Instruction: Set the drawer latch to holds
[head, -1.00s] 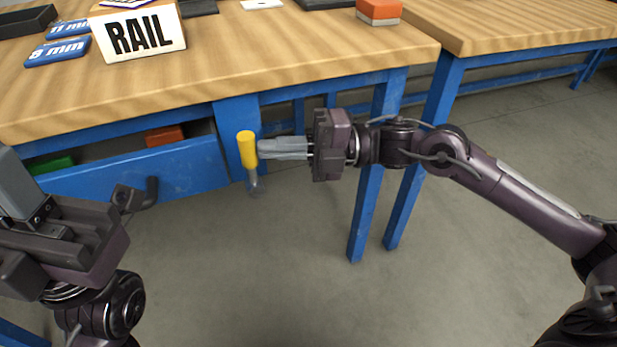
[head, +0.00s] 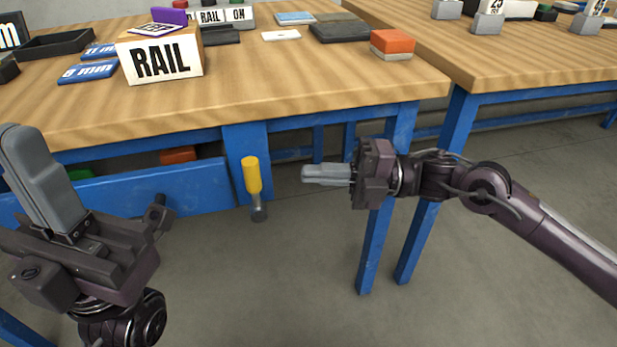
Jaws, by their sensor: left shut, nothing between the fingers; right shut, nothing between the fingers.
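The drawer latch is a lever with a yellow grip (head: 252,175) and a grey knob at its lower end, in front of the blue bench leg. The yellow grip points up and the lever stands nearly upright. The blue drawer (head: 150,190) is left of it, with a dark handle (head: 157,212) on its front. My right gripper (head: 306,174) is shut and empty, to the right of the latch, pointing left with a clear gap. My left gripper (head: 25,140) is shut and empty at the left, in front of the drawer and hiding part of it.
The wooden bench top (head: 290,85) carries a RAIL block (head: 160,60), blue plates (head: 88,71) and an orange-and-grey block (head: 392,44). A second bench (head: 540,60) stands at the right. The floor below the latch is clear.

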